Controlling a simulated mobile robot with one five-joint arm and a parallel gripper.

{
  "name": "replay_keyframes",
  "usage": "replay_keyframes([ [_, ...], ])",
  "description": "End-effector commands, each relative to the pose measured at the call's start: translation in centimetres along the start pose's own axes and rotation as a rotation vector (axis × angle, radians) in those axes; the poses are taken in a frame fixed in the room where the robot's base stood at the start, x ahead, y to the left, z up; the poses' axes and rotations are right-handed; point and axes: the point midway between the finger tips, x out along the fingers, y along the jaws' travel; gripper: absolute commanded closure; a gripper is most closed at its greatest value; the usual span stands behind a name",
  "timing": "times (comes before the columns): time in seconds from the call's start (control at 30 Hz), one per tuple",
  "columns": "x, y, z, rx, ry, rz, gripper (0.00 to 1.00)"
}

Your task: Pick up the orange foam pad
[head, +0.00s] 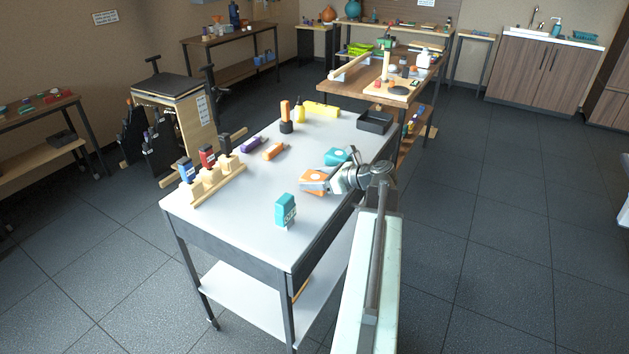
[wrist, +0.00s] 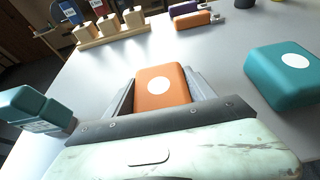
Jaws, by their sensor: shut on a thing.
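The orange foam pad (head: 313,181) is an orange block with a white round spot on its face, at the right edge of the grey table in the head view. In the wrist view the pad (wrist: 161,89) sits between the two fingers. My gripper (head: 328,183) is shut on it; the fingers show on both sides of the pad in the wrist view (wrist: 160,95). I cannot tell whether the pad still touches the table. The near end of the pad is partly hidden by the gripper body in the wrist view.
A teal pad (head: 337,156) with a white spot lies close beyond the gripper. A teal block (head: 285,209) stands nearer the front. A wooden rack (head: 208,183), an orange block (head: 274,150) and a black tray (head: 375,122) share the table (head: 245,213). The table's middle is clear.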

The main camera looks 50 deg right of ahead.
Motion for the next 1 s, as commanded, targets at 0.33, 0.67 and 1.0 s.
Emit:
replay_keyframes([
  [0.33,-2.9,0.0,7.0,0.000,0.000,-0.001,0.81],
  [0.67,-3.8,-0.1,9.0,0.001,0.000,-0.001,0.81],
  [1.0,-6.8,-0.1,16.1,0.001,0.000,-0.002,0.81],
])
